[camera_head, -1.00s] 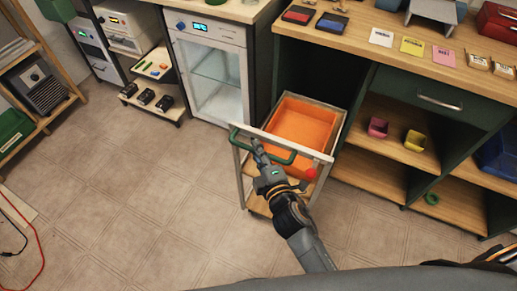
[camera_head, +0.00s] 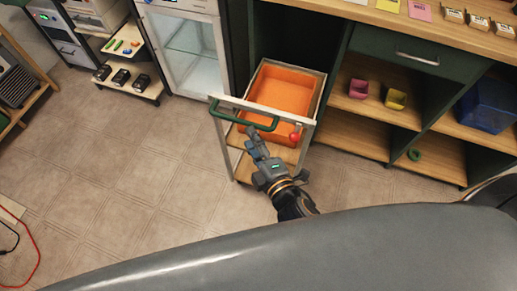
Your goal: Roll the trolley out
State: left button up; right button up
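The trolley (camera_head: 226,150) has a pale frame, wooden shelves, a green handle bar (camera_head: 240,118) across its front and a red knob (camera_head: 295,136) at the right of the front. It stands partly out of the dark bay under the counter. An orange bin (camera_head: 283,90) sits in its top. My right gripper (camera_head: 250,132) is just in front of and below the handle, near its middle. The handle does not look gripped; contact is unclear. The small fingers do not show whether they are open or shut. My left gripper is not in view.
Right of the trolley, open shelves hold a pink pot (camera_head: 358,88), a yellow pot (camera_head: 396,99), a green ring (camera_head: 414,155) and a blue crate (camera_head: 487,107). A glass-door fridge (camera_head: 187,50) stands to the left. The tiled floor (camera_head: 125,175) in front is clear.

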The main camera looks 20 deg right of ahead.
jog(key=shift+v, duration=1.9)
jog(key=s+d+f+m+g, duration=0.1)
jog(key=s+f+m+g, duration=0.2)
jog(key=f, duration=0.7)
jog(key=s+d+f+m+g+h+p, duration=0.1)
jog(key=s+f+m+g, duration=0.15)
jog(key=f, duration=0.85)
jog(key=s+d+f+m+g, duration=0.15)
jog(key=s+f, duration=0.25)
jog(key=f, duration=0.6)
jog(key=s+d+f+m+g+h, duration=0.1)
jog(key=s+d+f+m+g, duration=0.3)
jog(key=s+f, duration=0.3)
jog(key=s+d+f+m+g+h, duration=0.1)
jog(key=s+d+f+m+g, duration=0.3)
jog(key=s, duration=0.9)
jog(key=d+f+m, duration=0.1)
jog(key=d+f, duration=0.2)
jog(key=f, duration=0.1)
jog(key=shift+s+p, duration=0.25)
jog(key=shift+p, duration=0.15)
jog(key=shift+f, duration=0.1)
